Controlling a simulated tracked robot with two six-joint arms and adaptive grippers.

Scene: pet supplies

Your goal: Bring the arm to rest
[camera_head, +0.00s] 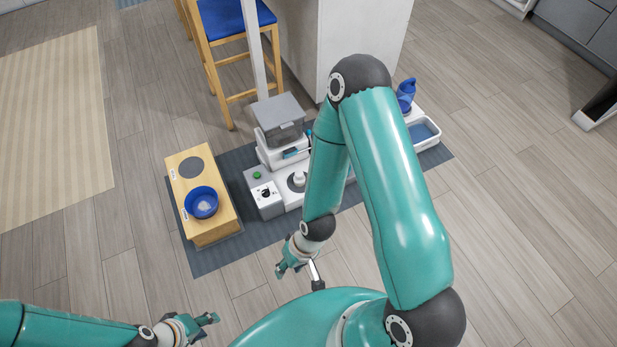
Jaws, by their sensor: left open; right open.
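My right arm is bent high across the middle of the head view and hides part of the white station behind it. My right gripper (284,268) is open and empty, in front of the mat's near edge. My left gripper (213,319) is open and empty, low in the view over the floor. A blue bowl (201,203) sits on the near part of a wooden stand (215,225), which also has a dark round spot. Neither gripper touches these things.
A dark mat (215,262) lies under the stand and a white station (265,200) with a grey-lidded bin (279,112). A blue dispenser (405,92) and a water tray (423,131) stand at the right. A chair (236,22) is behind. Floor at the right is clear.

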